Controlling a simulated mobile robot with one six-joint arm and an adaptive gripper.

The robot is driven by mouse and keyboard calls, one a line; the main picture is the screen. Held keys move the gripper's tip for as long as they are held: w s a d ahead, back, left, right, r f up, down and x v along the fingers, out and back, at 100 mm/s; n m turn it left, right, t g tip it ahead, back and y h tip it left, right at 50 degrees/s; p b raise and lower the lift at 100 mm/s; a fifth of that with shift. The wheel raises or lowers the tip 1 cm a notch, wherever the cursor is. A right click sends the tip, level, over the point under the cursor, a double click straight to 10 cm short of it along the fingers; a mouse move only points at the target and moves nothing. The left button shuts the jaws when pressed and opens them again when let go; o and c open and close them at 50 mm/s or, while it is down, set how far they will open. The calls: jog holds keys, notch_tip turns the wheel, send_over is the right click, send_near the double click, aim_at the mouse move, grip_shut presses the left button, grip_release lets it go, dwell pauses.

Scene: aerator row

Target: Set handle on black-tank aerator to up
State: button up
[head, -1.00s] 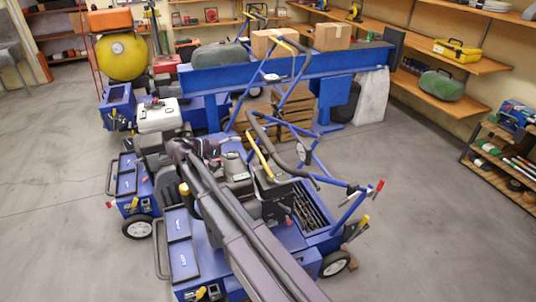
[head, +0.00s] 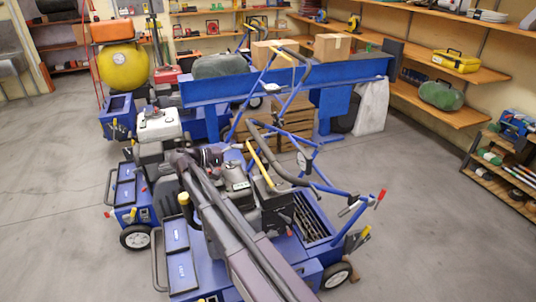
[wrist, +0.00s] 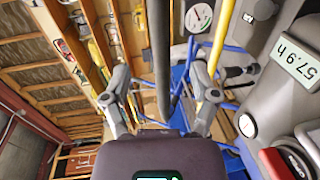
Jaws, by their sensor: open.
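The nearest blue aerator, with a black tank (head: 271,196), stands in front of me in the head view. Above it rise a curved black handle bar (head: 279,172) and a slanted yellow bar (head: 259,154). In the wrist view my gripper (wrist: 160,78) is open, its fingers apart on either side of a black bar (wrist: 161,45) that shows between them. Whether the bar lies within the jaws or beyond them, I cannot tell.
A white-tank aerator (head: 158,126) and a yellow-tank one (head: 123,67) stand behind. A dial (wrist: 198,18), an hour meter (wrist: 297,60) and a red button (wrist: 282,164) crowd the wrist view's right.

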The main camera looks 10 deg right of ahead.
aim_at(264, 153)
jog(key=b+x, duration=0.1)
jog(key=x, duration=1)
jog(key=shift+w+b, duration=0.1)
jog(key=shift+b, duration=0.2)
grip_shut()
